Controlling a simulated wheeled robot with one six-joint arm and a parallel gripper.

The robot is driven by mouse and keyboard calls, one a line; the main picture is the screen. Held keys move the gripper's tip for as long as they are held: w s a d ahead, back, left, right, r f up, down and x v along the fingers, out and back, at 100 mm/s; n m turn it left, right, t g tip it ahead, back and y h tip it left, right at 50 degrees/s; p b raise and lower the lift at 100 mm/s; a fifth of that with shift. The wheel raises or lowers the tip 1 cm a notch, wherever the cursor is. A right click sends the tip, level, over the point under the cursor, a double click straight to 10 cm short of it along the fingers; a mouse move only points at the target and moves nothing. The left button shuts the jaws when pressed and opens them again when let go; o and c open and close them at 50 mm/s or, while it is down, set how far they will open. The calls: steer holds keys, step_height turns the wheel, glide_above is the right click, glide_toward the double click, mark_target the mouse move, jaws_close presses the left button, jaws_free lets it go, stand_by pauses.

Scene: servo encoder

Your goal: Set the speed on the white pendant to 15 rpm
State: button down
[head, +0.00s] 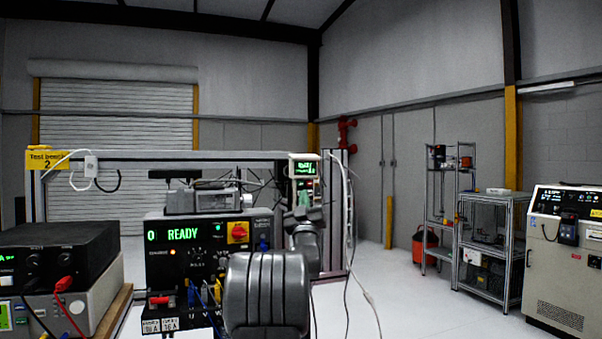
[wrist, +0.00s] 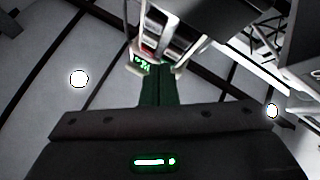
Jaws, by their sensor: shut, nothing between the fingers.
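The white pendant (head: 304,159) hangs at the right end of the bench's upper rail in the head view. Its small green screen is lit, but the text is too small to read. A red mark shows below the screen. In the wrist view the pendant (wrist: 179,67) is at the top centre, with its green screen tilted and unreadable. My gripper (head: 304,195) is at the pendant's lower part in the head view. Its green fingers (wrist: 158,72) are shut and empty, with their tips close to the pendant's face. I cannot tell whether they touch it.
A black control box (head: 190,258) reading "0 READY" stands left of my arm, with cables in front. A black instrument (head: 55,252) sits at the far left. A metal upright and hanging cables are just right of the pendant. The floor to the right is clear up to the shelves (head: 490,250).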

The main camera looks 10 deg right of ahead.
steer(key=shift+w, duration=0.1)
stand_by(0.6)
steer(key=shift+w+a, duration=0.1)
steer(key=shift+w, duration=0.35)
stand_by(0.4)
steer(key=shift+b, duration=0.35)
steer(key=shift+s+f+b, duration=0.15)
steer(key=shift+s+b, duration=0.2)
steer(key=shift+b, duration=0.15)
steer(key=shift+s, duration=0.25)
steer(key=s+d+b, duration=0.1)
steer(key=s+b, duration=0.4)
steer(key=s, duration=0.1)
steer(key=shift+d+b, duration=0.15)
steer(key=shift+b, duration=0.15)
